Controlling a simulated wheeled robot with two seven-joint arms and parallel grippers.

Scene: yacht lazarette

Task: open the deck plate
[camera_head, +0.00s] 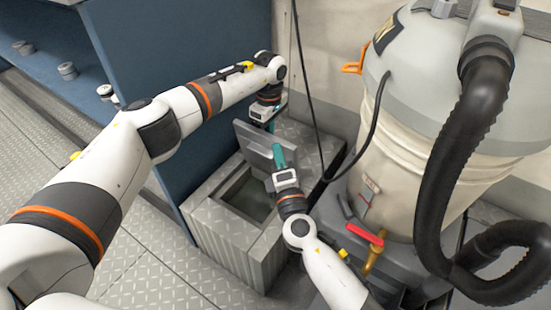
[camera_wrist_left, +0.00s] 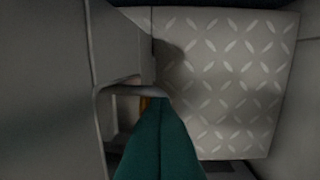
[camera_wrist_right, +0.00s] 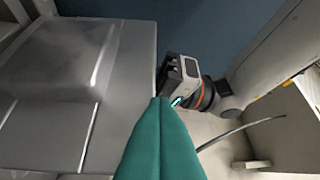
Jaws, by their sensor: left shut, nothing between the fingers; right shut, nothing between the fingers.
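The deck plate (camera_head: 252,143) is a grey lid standing tilted up at the back of a box with a diamond-tread top (camera_head: 205,209). The square opening (camera_head: 248,196) in the top shows dark inside. My right gripper (camera_head: 278,152) is shut and empty, above the opening at the plate's right side; contact cannot be told. In the right wrist view a smooth grey panel (camera_wrist_right: 125,60) lies left of its fingers. My left gripper (camera_head: 271,127) is shut and empty behind the plate. In the left wrist view a grey loop handle (camera_wrist_left: 128,90) is by its fingertips, near a diamond-tread surface (camera_wrist_left: 225,75).
A large cream drum vacuum (camera_head: 410,140) with a black hose (camera_head: 460,130) stands close on the right. A red-handled valve (camera_head: 366,233) is near my right arm. A blue cabinet (camera_head: 170,60) stands behind left. A thin dark cable hangs beside the box.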

